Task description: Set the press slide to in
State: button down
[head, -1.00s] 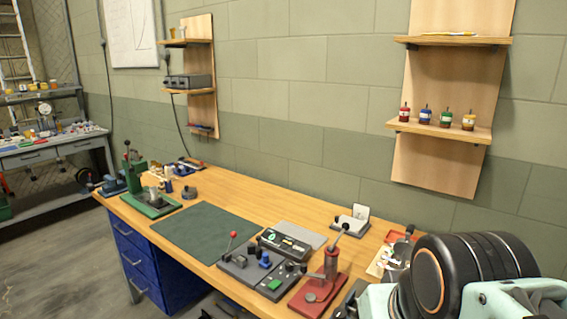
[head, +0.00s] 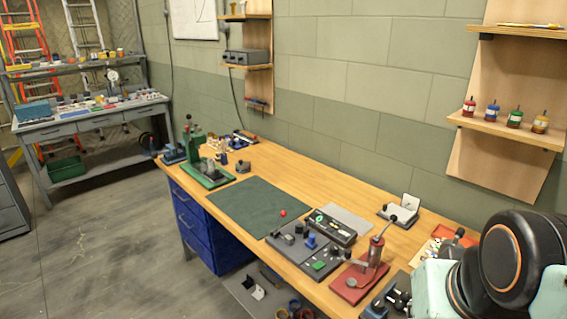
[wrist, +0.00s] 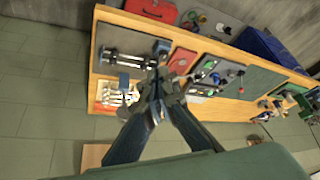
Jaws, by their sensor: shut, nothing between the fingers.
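A green lever press (head: 198,158) stands upright on a green base at the far left end of the wooden bench. A red-based stand (head: 366,272) with an upright cylinder and a tilted handle is nearer, at the front right. I cannot tell the slide itself or its position on either one. In the wrist view the red base (wrist: 182,62) lies just beyond my gripper (wrist: 162,84), and green equipment (wrist: 294,88) is at the right. My gripper is shut and empty, apparently above the bench. It is out of the head view, where only my arm shows.
A dark control panel (head: 304,250) with knobs and a red-ball lever sits mid-bench, beside a green mat (head: 258,207). A rail device (wrist: 130,60) and a parts tray (wrist: 112,93) lie close to my gripper. Floor at the left (head: 110,240) is open.

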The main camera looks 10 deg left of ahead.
aim_at(215, 175)
jog(key=i+j, duration=0.3)
jog(key=j, duration=0.15)
jog(key=i+j, duration=0.25)
jog(key=j, duration=0.2)
jog(key=i+j, duration=0.3)
jog(key=j, duration=0.15)
jog(key=i+j, duration=0.3)
jog(key=j, duration=0.15)
jog(key=i+j, duration=0.25)
jog(key=j, duration=0.15)
jog(key=i+j+z, duration=0.1)
jog(key=i+j, duration=0.2)
jog(key=j, duration=0.15)
jog(key=i+j, duration=0.15)
jog(key=j, duration=0.2)
jog(key=i+j, duration=0.2)
jog(key=j, duration=0.15)
jog(key=i+j+u, duration=0.1)
jog(key=j, duration=0.25)
jog(key=k+l, duration=0.1)
jog(key=l, duration=0.2)
jog(key=l+z, duration=0.1)
jog(key=l, duration=0.15)
jog(key=k, duration=0.05)
